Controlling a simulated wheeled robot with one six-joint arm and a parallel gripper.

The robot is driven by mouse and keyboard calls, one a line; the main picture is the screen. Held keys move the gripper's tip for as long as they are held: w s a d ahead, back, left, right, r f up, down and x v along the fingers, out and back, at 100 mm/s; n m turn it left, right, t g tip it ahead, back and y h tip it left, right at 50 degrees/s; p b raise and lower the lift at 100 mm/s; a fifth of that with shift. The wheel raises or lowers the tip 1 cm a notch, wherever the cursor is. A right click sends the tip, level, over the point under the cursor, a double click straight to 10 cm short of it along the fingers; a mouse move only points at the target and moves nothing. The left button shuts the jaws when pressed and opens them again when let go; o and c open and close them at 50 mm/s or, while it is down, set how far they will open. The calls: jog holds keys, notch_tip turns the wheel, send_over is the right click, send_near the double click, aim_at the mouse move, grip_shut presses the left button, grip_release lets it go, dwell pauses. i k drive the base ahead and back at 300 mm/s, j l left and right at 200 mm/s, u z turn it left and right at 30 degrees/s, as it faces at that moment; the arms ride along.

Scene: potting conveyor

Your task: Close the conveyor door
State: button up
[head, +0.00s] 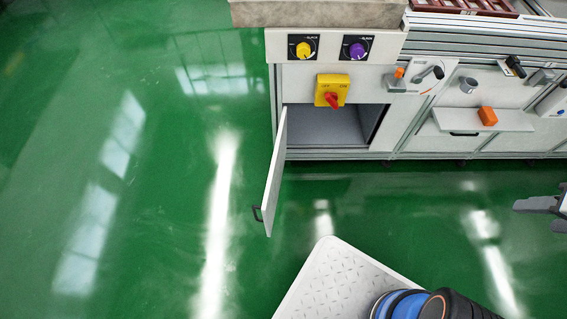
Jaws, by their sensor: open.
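The conveyor door (274,178) is a pale panel hinged at the left side of a low cabinet opening. It stands wide open, swung out toward the front, with a small dark handle (257,213) near its free edge. The cabinet opening (325,125) behind it is empty as far as I see. My gripper (540,206) shows only in part at the right edge, with its fingers pointing left. It is open, far to the right of the door and touching nothing.
Above the opening are a yellow switch with a red knob (332,92), a yellow knob (303,49) and a purple knob (356,50). An orange block (487,116) sits on a small shelf (450,120) at right. The green floor (150,200) left of the door is clear.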

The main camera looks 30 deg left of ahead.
aim_at(268, 207)
jog(key=k+j+u, duration=0.15)
jog(key=k+j, duration=0.15)
jog(key=k+j+u, duration=0.15)
jog(key=k+j, duration=0.15)
jog(key=j, duration=0.15)
jog(key=i+j+u, duration=0.15)
jog(key=j, duration=0.25)
jog(key=i+j+u, duration=0.15)
jog(key=j, duration=0.25)
jog(key=i, duration=0.1)
